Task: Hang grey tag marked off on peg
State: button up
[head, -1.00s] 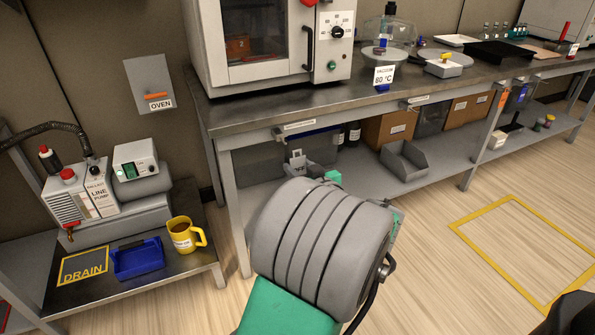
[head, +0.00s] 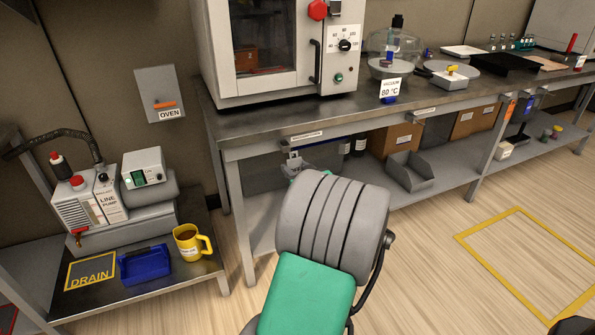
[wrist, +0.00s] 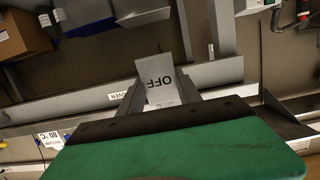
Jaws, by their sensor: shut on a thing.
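My gripper (wrist: 158,98) is shut on the grey tag (wrist: 160,77), whose dark letters OFF read upside down in the wrist view. The tag stands out beyond the fingertips. In the head view the tag (head: 293,160) shows small beyond my wrist, just below the bench's front rail, and my wrist hides most of the fingers. A small peg-like fitting (head: 285,141) is on that rail beside a white label (head: 306,136). The tag looks apart from it, but the gap is hard to judge. The wrist view shows an OVEN label (wrist: 122,95) left of the tag.
The oven (head: 285,50) stands on the bench (head: 270,118), above a lower shelf with boxes and a grey bin (head: 410,172). At left, a low table holds the line pump (head: 95,200), a blue tray (head: 145,264) and a yellow mug (head: 190,242).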

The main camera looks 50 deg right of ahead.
jog(key=shift+x, duration=0.95)
jog(key=shift+b+x, duration=0.7)
jog(key=shift+x, duration=0.15)
jog(key=shift+f, duration=0.15)
jog(key=o, duration=1.4)
jog(key=shift+s, duration=0.1)
